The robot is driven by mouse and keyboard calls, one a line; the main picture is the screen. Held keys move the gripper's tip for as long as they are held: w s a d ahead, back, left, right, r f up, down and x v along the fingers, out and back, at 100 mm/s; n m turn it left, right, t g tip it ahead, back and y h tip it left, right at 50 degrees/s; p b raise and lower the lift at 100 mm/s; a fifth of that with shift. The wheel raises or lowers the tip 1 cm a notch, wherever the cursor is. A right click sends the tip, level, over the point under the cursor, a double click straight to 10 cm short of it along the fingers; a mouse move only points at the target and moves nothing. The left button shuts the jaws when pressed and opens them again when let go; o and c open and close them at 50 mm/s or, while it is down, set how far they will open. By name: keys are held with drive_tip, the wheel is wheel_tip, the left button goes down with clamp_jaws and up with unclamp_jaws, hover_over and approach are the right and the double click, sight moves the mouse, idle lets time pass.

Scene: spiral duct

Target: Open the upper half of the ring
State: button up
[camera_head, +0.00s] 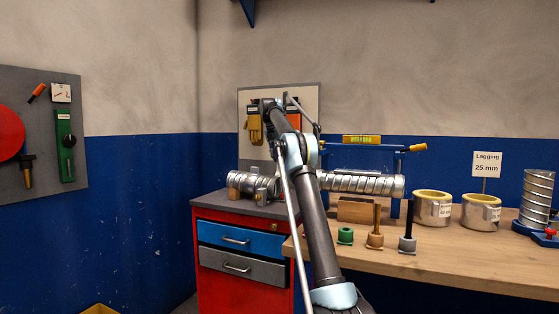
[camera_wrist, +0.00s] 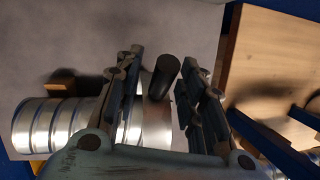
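A shiny silver band (camera_wrist: 157,125), which looks like part of the ring, shows in the wrist view between my fingers. A dark rounded handle or peg (camera_wrist: 163,75) stands up just beyond it. My gripper (camera_wrist: 162,58) is open, with one finger on each side of the handle, and nothing is visibly clamped. I cannot tell whether the fingers touch it. The ribbed silver duct (camera_wrist: 62,122) runs left from the band; in the head view its left part (camera_head: 240,182) lies over the cabinet. My arm hides the ring's middle and my gripper there, so the ring's halves are not clear.
The duct's right part (camera_head: 362,184) reaches over the wooden table (camera_head: 470,262). The red cabinet (camera_head: 212,268) stands left of the table. Green, brown and grey pegs (camera_head: 375,240), two lagging rings (camera_head: 432,207) and an upright duct piece (camera_head: 536,195) stand on the table.

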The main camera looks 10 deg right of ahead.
sight(271, 152)
drive_tip(key=shift+v, duration=1.45)
drive_tip(key=s+a, duration=0.5)
drive_tip(key=a, duration=0.5)
drive_tip(key=shift+a, duration=0.35)
drive_tip(key=shift+s+f, duration=0.1)
drive_tip(key=shift+f, duration=0.05)
drive_tip(key=c, duration=0.6)
drive_tip(key=shift+s+r, duration=0.25)
drive_tip(key=shift+r, duration=0.1)
clamp_jaws()
drive_tip(key=s+r+m+t+h, duration=0.15)
drive_tip(key=s+r+t, duration=0.25)
drive_tip(key=s+r, duration=0.45)
drive_tip(key=shift+h, duration=0.35)
drive_tip(key=w+d+f, duration=0.4)
drive_tip(key=w, duration=0.1)
drive_tip(key=w+d+f, duration=0.2)
drive_tip(key=w+f, duration=0.1)
drive_tip(key=shift+d+f, duration=0.15)
drive_tip(key=shift+d, duration=0.05)
drive_tip(key=shift+w+d+f, duration=0.35)
drive_tip(key=shift+w+d, duration=0.05)
drive_tip(key=shift+w, duration=0.1)
